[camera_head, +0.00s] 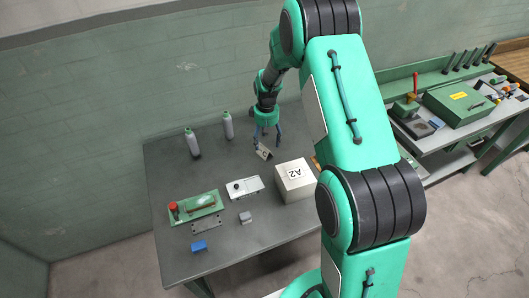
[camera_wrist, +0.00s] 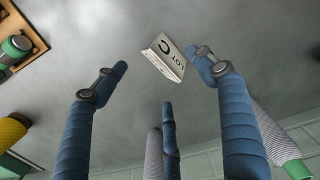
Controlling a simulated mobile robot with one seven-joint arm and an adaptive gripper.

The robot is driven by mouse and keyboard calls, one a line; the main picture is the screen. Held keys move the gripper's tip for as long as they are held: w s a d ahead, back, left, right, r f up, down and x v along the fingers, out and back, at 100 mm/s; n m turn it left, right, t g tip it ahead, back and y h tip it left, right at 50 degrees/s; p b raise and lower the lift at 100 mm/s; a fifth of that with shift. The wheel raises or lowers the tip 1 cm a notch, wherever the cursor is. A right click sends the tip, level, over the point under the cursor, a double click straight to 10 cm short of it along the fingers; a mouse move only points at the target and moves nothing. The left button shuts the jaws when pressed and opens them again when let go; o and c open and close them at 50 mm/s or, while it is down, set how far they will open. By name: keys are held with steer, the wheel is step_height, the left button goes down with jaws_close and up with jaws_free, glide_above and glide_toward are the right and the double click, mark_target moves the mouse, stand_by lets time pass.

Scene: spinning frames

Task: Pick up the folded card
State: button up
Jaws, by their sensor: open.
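The folded card (camera_head: 264,153) is small and white and stands on the grey table, beyond the white A2 block. My gripper (camera_head: 267,137) is just above and behind the card in the head view. In the wrist view my gripper (camera_wrist: 158,74) has its blue fingers spread apart, with the card past their tips, between the left and right ones. The gripper is open and holds nothing. Whether any finger touches the card cannot be told.
A white A2 block (camera_head: 294,182) stands close to the card. A green fixture (camera_head: 196,207), a white plate (camera_head: 244,187), a grey block (camera_head: 245,217) and a blue block (camera_head: 199,246) lie nearer the front.

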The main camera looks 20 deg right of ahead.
mark_target(264, 150)
steer(key=shift+f, duration=2.6)
steer(key=c, duration=0.9)
